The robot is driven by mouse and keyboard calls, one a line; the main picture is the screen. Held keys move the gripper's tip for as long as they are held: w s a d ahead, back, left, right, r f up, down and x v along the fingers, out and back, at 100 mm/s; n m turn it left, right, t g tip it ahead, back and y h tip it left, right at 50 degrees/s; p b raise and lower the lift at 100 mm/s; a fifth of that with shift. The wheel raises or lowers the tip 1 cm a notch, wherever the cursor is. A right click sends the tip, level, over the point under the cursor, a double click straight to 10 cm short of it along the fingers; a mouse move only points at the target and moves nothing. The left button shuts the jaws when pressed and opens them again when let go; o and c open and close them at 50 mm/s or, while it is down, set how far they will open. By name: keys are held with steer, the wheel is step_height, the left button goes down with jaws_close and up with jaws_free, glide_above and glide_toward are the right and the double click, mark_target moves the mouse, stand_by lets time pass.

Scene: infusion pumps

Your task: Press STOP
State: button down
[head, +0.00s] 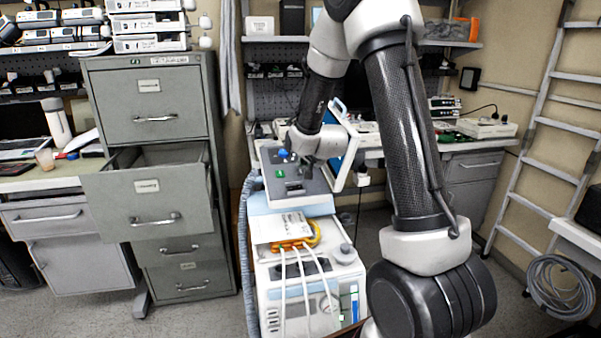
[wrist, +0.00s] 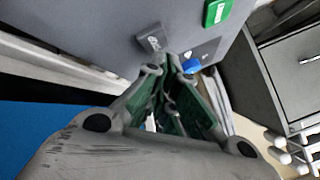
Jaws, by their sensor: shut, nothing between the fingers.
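The grey control panel (head: 305,194) sits on top of the white and blue medical machine (head: 266,289). In the wrist view the panel (wrist: 95,22) carries a green labelled block (wrist: 217,12), a grey block with light lettering (wrist: 150,42) and a small blue part (wrist: 193,65). The lettering is too small to read, so I cannot tell which is STOP. My gripper (wrist: 166,66) is shut and empty. Its tips are close to the grey block; I cannot tell whether they touch. The green block also shows in the head view (head: 279,173).
A tilted screen (head: 346,154) stands close to the right of my gripper. A filing cabinet (head: 152,100) with a drawer pulled out (head: 150,205) is on the left. A ladder (head: 541,135) leans at the right. Open floor lies right of the machine.

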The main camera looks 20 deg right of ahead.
steer(key=shift+r, duration=0.2)
steer(key=shift+r, duration=0.15)
steer(key=shift+s+r, duration=0.2)
steer(key=shift+r, duration=0.8)
steer(key=shift+s+r, duration=0.2)
steer(key=shift+r, duration=0.75)
steer(key=shift+s+a+r, duration=0.1)
steer(key=shift+r, duration=0.3)
